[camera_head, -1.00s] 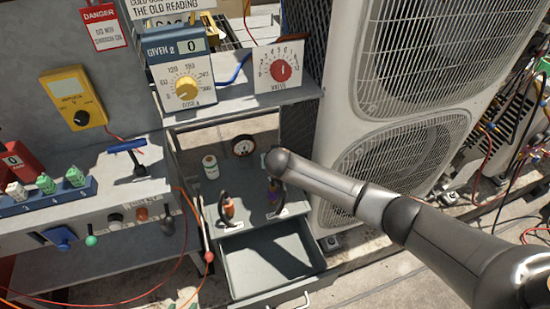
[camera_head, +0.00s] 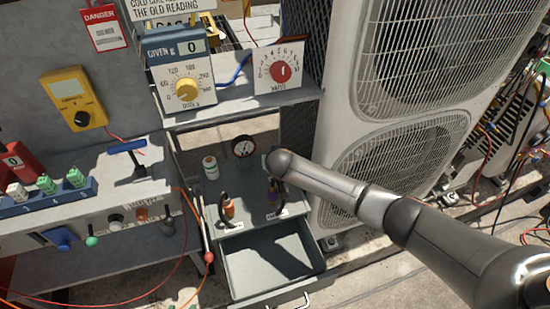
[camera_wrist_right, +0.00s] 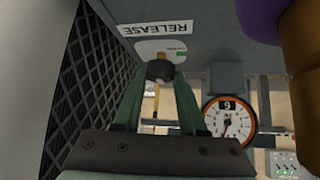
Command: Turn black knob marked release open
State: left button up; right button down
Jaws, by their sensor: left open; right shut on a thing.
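The black knob (camera_wrist_right: 160,70) shows in the right wrist view, between the fingertips of my right gripper (camera_wrist_right: 159,77). My right gripper is shut on it. Its two green fingers reach up from the bottom of that view. An upside-down RELEASE label (camera_wrist_right: 157,28) lies just above the knob. In the head view my right arm comes in from the right and its rounded end (camera_head: 283,163) hides the knob and the gripper. I see no left gripper in either view.
A round gauge (camera_head: 244,147) stands beside the knob's place. Two orange-and-purple handled parts (camera_head: 228,208) stand near an open drawer (camera_head: 272,262). A white condenser (camera_head: 340,130) stands to the right. A dark mesh (camera_wrist_right: 90,90) is close left of my right gripper.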

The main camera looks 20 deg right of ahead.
jog(key=shift+d+r+n+y+p, duration=0.1)
jog(key=shift+d+n+y+p, duration=0.05)
jog(key=shift+n+y+p, duration=0.55)
jog(key=shift+d+n+y+p, duration=0.1)
jog(key=shift+n+y+p, duration=0.25)
jog(key=shift+n+y, duration=0.65)
jog(key=shift+f+n+y, duration=0.2)
jog(key=shift+n+y, duration=0.1)
jog(key=shift+n, duration=0.5)
jog(key=shift+d+n+y+b, duration=0.1)
jog(key=shift+n+y+b, duration=0.3)
jog(key=shift+n+b, duration=0.35)
jog(key=shift+n+g+y+b, duration=0.25)
jog(key=shift+g+y+b, duration=0.05)
jog(key=shift+b, duration=0.35)
jog(key=shift+n+b, duration=0.3)
jog(key=shift+b, duration=0.05)
pick_arm(q)
jog(key=shift+w+d+f, duration=0.1)
jog(key=shift+d+f, duration=0.2)
jog(key=shift+d, duration=0.2)
pick_arm(e)
jog(key=shift+r, duration=0.1)
